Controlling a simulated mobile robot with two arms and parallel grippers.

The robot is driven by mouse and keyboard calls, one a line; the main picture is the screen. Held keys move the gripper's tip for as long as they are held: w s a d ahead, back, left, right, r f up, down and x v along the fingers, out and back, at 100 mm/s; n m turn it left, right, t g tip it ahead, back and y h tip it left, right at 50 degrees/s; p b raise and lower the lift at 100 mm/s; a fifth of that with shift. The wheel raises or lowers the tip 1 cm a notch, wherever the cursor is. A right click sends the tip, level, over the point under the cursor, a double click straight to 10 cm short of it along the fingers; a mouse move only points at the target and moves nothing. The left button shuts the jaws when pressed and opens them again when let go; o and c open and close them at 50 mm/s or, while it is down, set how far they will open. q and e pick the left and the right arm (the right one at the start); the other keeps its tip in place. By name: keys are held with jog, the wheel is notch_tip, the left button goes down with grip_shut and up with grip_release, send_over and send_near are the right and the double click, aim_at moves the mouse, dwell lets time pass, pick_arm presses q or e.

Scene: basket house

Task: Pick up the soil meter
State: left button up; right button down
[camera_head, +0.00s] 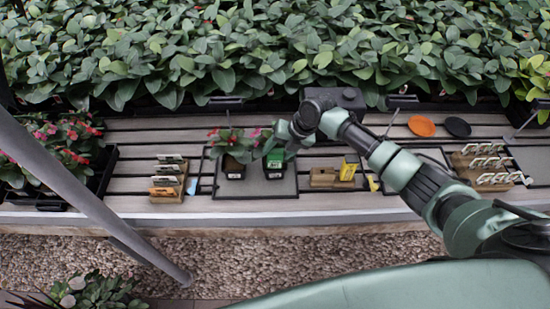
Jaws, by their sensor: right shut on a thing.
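My right gripper (277,147) is over the middle of the bench, at a pair of dark pots with leafy plants. It is shut on a small bright green device (276,159), which looks like the soil meter. The device is upright, at the right-hand pot (274,172). Its lower end is hidden, so I cannot tell whether it touches the soil. The gripper's fingers are small and partly hidden by the wrist and leaves. The left-hand pot (233,167) stands beside it. My left gripper is not in view.
A wooden block (322,177) with a yellow thing (349,168) stands to the right. Wooden label racks (166,190) (490,170) stand at left and right. Orange (421,126) and black (457,126) discs lie behind. Dense plants fill the back. A grey post crosses the left.

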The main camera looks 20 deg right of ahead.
dwell(0.4)
jog(key=shift+r, duration=0.55)
notch_tip(320, 180, up, 19)
jog(key=b, duration=0.5)
